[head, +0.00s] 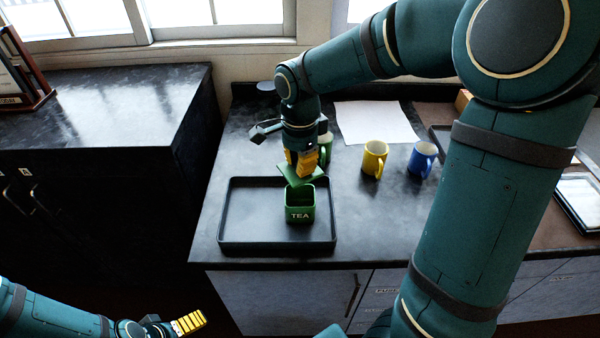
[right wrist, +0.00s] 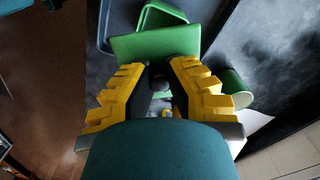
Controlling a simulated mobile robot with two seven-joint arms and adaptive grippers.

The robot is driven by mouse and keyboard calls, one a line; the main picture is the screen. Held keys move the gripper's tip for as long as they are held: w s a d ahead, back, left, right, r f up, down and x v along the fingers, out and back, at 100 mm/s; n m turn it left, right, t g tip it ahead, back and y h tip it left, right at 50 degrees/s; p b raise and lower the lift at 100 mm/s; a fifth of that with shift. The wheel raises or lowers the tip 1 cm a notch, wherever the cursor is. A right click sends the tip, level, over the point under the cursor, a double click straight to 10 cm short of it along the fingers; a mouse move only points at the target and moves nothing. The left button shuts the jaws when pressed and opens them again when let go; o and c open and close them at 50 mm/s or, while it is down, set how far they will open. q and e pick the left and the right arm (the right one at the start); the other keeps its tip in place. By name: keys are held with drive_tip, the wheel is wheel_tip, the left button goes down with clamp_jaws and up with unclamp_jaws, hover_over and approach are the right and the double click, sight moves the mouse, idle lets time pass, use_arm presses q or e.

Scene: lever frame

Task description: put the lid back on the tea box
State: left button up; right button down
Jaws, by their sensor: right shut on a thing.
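The green tea box (head: 300,207), marked TEA, stands open on a black tray (head: 250,237). Its green lid (head: 291,178) is in my right gripper (head: 303,168), tilted, above and just behind the box. In the right wrist view the lid (right wrist: 155,44) lies between the yellow fingertips (right wrist: 160,70), and part of the box (right wrist: 158,15) shows beyond it. My right gripper is shut on the lid. My left gripper (head: 188,322) is at the bottom left, away from the counter, and its opening is unclear.
A green mug (head: 326,141) stands close behind my right gripper. A yellow mug (head: 374,158) and a blue mug (head: 422,158) stand to the right. White paper (head: 375,122) lies at the back. The tray is clear left of the box.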

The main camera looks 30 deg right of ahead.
drive_tip(key=shift+r+n, duration=0.3)
drive_tip(key=shift+d+f+n+p, duration=0.1)
drive_tip(key=shift+n+p, duration=0.2)
drive_tip(key=shift+n, duration=0.2)
drive_tip(key=f+n, duration=0.1)
drive_tip(key=n, duration=0.1)
drive_tip(key=n+p, duration=0.1)
drive_tip(key=n, duration=0.1)
drive_tip(key=shift+f, duration=0.4)
drive_tip(key=shift+f+b, duration=2.55)
drive_tip(key=shift+f, duration=0.65)
drive_tip(key=shift+f, duration=0.2)
drive_tip(key=shift+c, duration=2)
unclamp_jaws()
drive_tip(key=shift+r, duration=0.1)
